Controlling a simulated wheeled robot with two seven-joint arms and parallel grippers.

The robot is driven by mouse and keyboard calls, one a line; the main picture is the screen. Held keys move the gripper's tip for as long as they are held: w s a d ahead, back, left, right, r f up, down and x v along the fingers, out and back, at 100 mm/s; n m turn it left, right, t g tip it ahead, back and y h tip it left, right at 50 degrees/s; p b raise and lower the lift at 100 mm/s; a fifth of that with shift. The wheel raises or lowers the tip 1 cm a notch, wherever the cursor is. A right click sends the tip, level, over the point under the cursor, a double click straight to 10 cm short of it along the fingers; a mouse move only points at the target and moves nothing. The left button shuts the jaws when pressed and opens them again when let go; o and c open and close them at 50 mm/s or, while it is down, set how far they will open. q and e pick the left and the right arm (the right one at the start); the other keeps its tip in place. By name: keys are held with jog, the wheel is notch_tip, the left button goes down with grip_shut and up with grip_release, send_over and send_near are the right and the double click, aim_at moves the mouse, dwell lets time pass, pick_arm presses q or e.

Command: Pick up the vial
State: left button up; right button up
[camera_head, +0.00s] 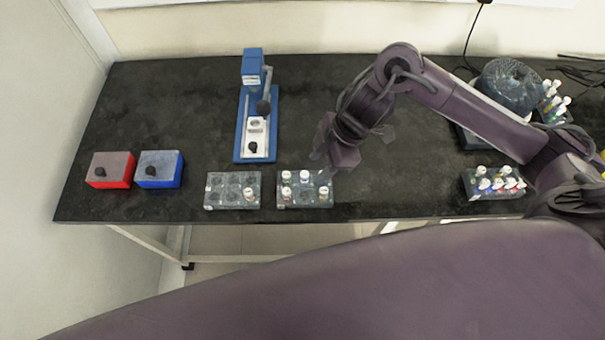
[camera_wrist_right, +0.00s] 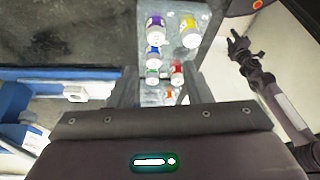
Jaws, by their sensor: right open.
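Several white-capped vials stand in the clear middle rack (camera_head: 305,203). Which vial is meant cannot be told. My right gripper (camera_head: 322,155) is at the rack's back right, above it, hiding part of it. In the right wrist view its fingers (camera_wrist_right: 160,92) are apart, with vials visible beyond them and none gripped. A small dark gripper, seemingly my left (camera_wrist_right: 238,45), hangs off the table edge, too small to read.
Another clear rack (camera_head: 233,203) with one vial stands to the left. A blue press (camera_head: 255,125) stands behind. Red (camera_head: 110,171) and blue (camera_head: 159,170) boxes sit at far left. A right-hand rack (camera_head: 478,192) holds several vials. The table (camera_head: 400,190) is clear between the racks.

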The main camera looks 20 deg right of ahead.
aim_at(306, 174)
jog(key=f, duration=0.1)
jog(key=a+f, duration=0.1)
jog(key=w+a+f, duration=0.1)
jog(key=f, duration=0.1)
jog(key=shift+a+p, duration=0.25)
jog(key=shift+p, duration=0.1)
jog(key=shift+a+f, duration=0.1)
jog(key=shift+f, duration=0.35)
jog(key=shift+w, duration=0.1)
grip_shut()
